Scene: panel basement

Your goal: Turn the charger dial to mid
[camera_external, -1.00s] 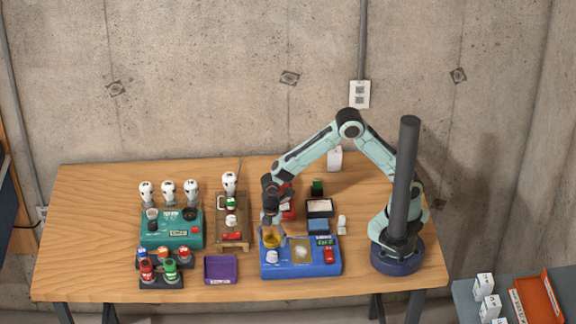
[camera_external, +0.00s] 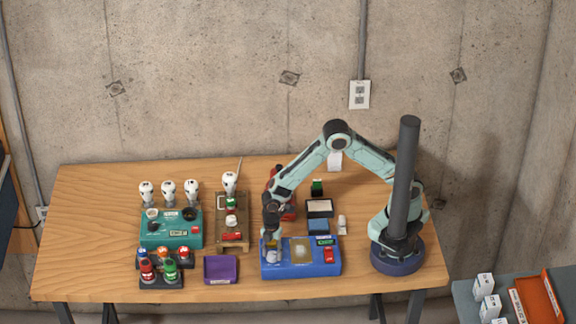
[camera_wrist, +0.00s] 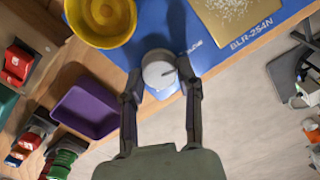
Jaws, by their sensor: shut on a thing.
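A blue device (camera_external: 318,270) lettered BLR-254N stands at the front of the table, right of centre. It also shows in the wrist view (camera_wrist: 215,50). A round white dial (camera_wrist: 159,70) with a dark pointer mark sits at its front left corner. The mark points toward the right finger. My gripper (camera_wrist: 161,80) is shut on the dial, one finger on each side. In the external view my gripper (camera_external: 271,252) points down over the device's left end and largely covers the dial. Any scale around the dial is not readable.
A purple tray (camera_external: 221,280) stands to the left.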

